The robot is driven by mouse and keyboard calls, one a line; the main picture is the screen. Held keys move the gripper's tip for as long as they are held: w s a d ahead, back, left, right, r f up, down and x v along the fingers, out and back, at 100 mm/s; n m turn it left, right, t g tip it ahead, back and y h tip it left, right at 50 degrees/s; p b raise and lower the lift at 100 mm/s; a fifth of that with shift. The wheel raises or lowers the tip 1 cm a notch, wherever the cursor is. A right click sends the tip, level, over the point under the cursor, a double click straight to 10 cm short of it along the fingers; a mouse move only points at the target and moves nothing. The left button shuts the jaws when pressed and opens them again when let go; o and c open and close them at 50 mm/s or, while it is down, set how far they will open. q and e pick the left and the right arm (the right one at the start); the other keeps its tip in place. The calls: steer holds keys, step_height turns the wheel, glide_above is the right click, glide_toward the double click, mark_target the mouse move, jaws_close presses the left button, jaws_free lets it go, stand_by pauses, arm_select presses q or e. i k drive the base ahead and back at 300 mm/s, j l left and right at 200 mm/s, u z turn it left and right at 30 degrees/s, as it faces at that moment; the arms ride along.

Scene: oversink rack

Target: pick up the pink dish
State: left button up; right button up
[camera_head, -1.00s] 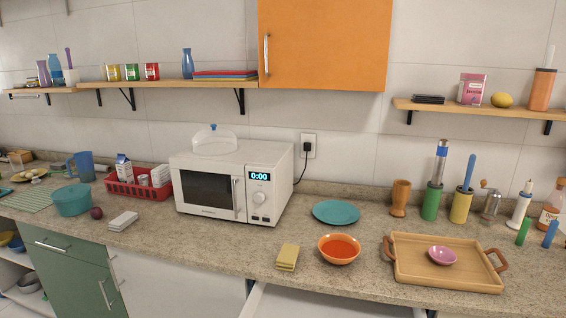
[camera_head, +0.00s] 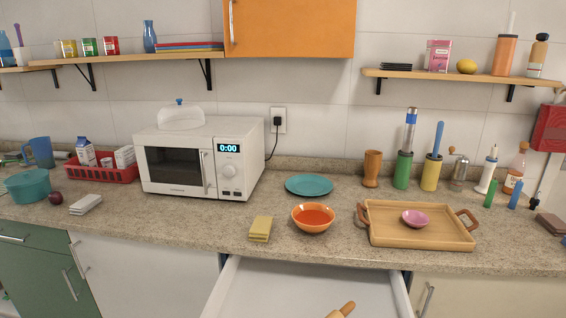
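The pink dish (camera_head: 415,218) is a small shallow bowl. It sits upright on the wooden tray (camera_head: 388,235), which has a brown handle at each end and lies on the right part of the countertop. Nothing covers the dish. Neither of my grippers shows in the head view.
An orange bowl with red contents (camera_head: 313,218) stands left of the tray, with yellow sponges (camera_head: 260,228) beside it. A teal plate (camera_head: 309,185) lies behind. An open drawer (camera_head: 290,285) juts out below the counter, with a wooden-handled item (camera_head: 341,310) in it. The microwave (camera_head: 200,160) stands left.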

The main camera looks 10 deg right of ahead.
mark_target(415, 219)
steer(key=l+u, duration=0.2)
steer(key=l, duration=0.55)
steer(key=k+l+u, duration=0.2)
steer(key=l, duration=0.6)
steer(key=i, duration=0.1)
